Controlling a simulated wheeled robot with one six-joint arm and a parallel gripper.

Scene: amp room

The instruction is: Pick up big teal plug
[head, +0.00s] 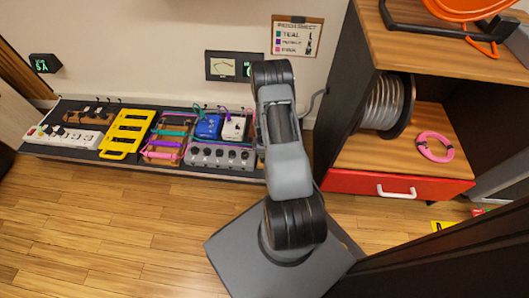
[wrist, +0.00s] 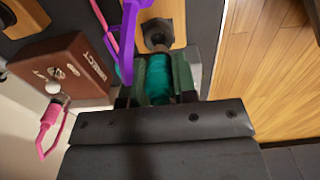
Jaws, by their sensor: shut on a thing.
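In the wrist view my gripper (wrist: 159,75) is shut on a big teal plug (wrist: 158,88), which sits between its two fingers. The plug's far end points at a dark nut-like socket (wrist: 157,36) on a wooden block; I cannot tell whether the plug is seated in it. A purple plug or cable piece (wrist: 127,38) lies just left of the fingers, with a pink cable beside it. In the head view my arm hides the gripper and the teal plug.
A brown box (wrist: 62,72) with a pink plug (wrist: 48,115) is close by on the left. In the head view the pedalboard (head: 60,152) carries several devices. A shelf unit (head: 400,150) with a pink cable coil (head: 435,147) stands right. Floor in front is clear.

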